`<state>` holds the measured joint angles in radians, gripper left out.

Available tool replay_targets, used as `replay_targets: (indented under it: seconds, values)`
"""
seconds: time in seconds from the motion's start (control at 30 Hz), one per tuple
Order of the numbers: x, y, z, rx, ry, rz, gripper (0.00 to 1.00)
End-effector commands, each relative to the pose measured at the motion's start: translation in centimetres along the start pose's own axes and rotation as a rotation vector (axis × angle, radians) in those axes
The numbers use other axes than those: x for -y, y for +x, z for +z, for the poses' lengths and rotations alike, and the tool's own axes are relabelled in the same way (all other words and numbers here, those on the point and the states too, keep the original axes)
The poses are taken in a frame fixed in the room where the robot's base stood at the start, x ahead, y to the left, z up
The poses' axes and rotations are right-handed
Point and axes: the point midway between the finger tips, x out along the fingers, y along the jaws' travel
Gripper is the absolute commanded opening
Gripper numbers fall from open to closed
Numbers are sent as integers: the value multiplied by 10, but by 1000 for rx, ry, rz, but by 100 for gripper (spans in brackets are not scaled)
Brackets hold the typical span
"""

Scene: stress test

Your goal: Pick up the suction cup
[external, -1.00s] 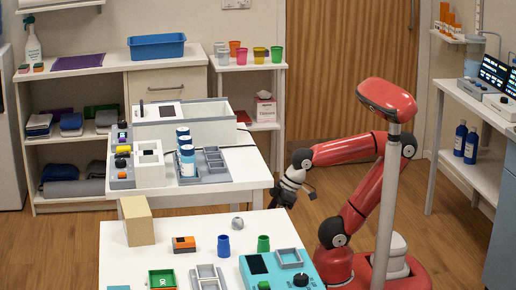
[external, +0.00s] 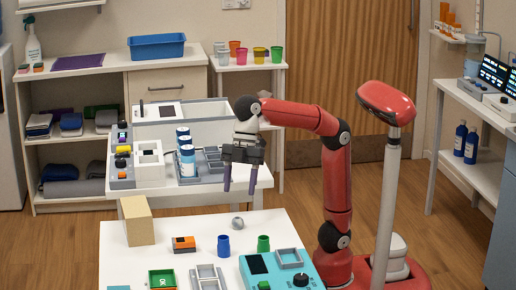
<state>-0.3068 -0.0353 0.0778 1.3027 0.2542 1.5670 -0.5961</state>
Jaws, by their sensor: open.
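My gripper (external: 240,188) is open and empty, pointing down, with its two dark fingers apart. In the picture it appears above the far edge of the white front table (external: 180,243). Below it on that table lies a small grey rounded thing (external: 238,223). A blue cup-like piece (external: 223,245) and a green cup-like piece (external: 263,244) stand nearer the camera. I cannot tell for sure which small item is the suction cup. My gripper touches none of them.
A tan block (external: 137,221) stands at the table's far left, with an orange device (external: 184,243) to its right. A teal device (external: 272,272) and a grey tray (external: 207,279) are at the front. Behind my gripper, the rear table holds blue-capped bottles (external: 187,163) and equipment.

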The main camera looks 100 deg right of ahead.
Motion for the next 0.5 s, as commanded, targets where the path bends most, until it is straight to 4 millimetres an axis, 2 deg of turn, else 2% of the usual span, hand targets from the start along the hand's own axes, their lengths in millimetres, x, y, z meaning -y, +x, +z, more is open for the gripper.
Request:
replay_targets:
  seconds: [0.13,0.5]
  values:
    - [0,15,-12,3,-78,-5,56]
    - [6,59,-7,4,-80,-5,56]
